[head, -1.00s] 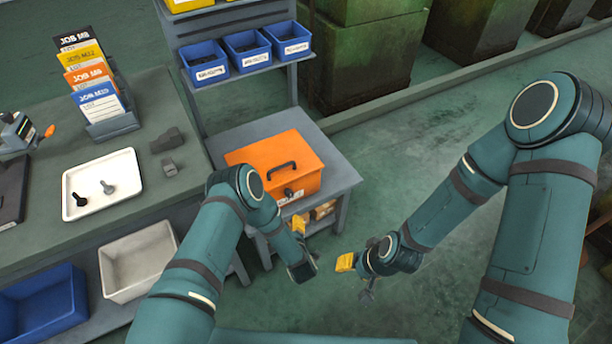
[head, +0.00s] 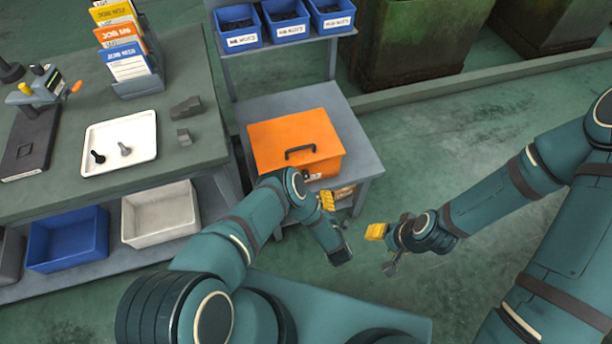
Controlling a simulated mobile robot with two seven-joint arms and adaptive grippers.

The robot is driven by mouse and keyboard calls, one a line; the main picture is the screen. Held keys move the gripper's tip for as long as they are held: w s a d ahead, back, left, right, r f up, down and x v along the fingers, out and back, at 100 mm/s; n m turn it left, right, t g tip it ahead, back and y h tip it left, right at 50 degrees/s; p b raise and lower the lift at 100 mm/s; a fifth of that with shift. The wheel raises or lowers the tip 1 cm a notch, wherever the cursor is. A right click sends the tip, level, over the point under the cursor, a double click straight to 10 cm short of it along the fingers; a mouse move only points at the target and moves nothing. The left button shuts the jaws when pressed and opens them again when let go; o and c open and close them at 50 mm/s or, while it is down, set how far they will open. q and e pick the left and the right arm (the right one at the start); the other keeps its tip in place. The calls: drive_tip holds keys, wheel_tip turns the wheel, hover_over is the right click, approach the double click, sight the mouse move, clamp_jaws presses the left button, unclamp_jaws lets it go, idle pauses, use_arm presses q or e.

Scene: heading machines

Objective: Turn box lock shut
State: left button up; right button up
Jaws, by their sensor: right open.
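An orange box (head: 292,137) with a black handle on its lid sits on a grey stand (head: 358,136), its lid down. Its lock (head: 307,174) is a small dark patch on the front face, partly hidden by my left arm. My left gripper (head: 342,257) hangs in front of and below the box, over the floor, apart from it; its fingers are too small and dark to judge. My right gripper (head: 390,270) is open and empty, to the right of the left one, clear of the box.
Blue bins (head: 287,27) stand on the shelf behind the box. Open floor (head: 460,140) lies to the right.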

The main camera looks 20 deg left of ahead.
use_arm(q)
drive_tip(key=b+x, duration=0.8)
drive_tip(key=x, duration=0.2)
drive_tip(key=shift+w+b, duration=0.2)
drive_tip(key=shift+b, duration=0.1)
clamp_jaws()
